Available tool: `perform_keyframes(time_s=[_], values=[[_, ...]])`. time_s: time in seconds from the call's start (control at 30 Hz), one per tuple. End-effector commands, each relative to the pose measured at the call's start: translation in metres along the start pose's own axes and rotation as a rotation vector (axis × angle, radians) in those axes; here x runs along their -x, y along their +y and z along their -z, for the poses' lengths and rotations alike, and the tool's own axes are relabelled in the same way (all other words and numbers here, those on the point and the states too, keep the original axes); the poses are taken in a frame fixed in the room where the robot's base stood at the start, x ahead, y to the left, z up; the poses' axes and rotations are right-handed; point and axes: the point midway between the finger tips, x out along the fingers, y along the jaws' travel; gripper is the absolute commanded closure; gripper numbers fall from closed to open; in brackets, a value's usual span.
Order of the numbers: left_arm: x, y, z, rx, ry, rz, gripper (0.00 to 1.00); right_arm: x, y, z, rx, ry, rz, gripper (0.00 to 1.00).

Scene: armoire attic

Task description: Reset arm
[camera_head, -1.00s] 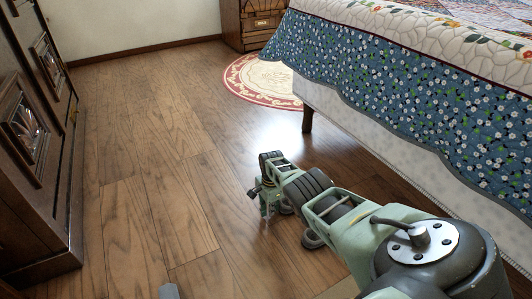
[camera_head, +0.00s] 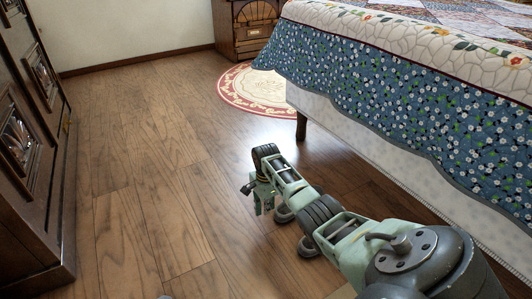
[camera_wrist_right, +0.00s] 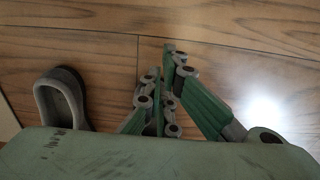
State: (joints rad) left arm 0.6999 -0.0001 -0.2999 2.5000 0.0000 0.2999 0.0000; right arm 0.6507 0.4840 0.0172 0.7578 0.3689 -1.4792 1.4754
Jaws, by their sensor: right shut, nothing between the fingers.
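My right arm (camera_head: 345,225) reaches in from the lower right of the head view, over the wood floor beside the bed. My right gripper (camera_head: 262,205) is at the arm's far end, above the floor. In the right wrist view the green fingers of the right gripper (camera_wrist_right: 166,100) are together, with nothing between them. Bare wood floor (camera_wrist_right: 100,55) shows behind them. My left gripper is not in the head view.
A bed with a blue floral quilt (camera_head: 380,95) stands close on the right, its dark leg (camera_head: 301,126) showing. A dark wooden armoire (camera_head: 35,190) stands at left. A round rug (camera_head: 255,90) and a wooden cabinet (camera_head: 240,28) are at the back. The middle floor is clear.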

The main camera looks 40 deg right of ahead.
Motion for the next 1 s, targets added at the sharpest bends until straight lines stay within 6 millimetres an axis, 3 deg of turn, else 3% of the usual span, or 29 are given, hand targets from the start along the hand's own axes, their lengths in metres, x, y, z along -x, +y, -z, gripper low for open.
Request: perform_keyframes(time_s=[0.3,0.77,0.87,1.0], values=[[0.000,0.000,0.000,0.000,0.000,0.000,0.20,0.050,-0.001,0.001,0.000,0.001,0.003,1.00],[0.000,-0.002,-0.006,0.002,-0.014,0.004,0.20,0.061,-0.008,-0.004,0.046,0.017,0.051,1.00],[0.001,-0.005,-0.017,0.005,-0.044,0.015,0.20,0.069,-0.029,-0.019,0.173,0.057,0.183,1.00],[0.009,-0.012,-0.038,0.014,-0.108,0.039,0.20,0.102,-0.070,-0.066,0.465,0.146,0.488,1.00]])
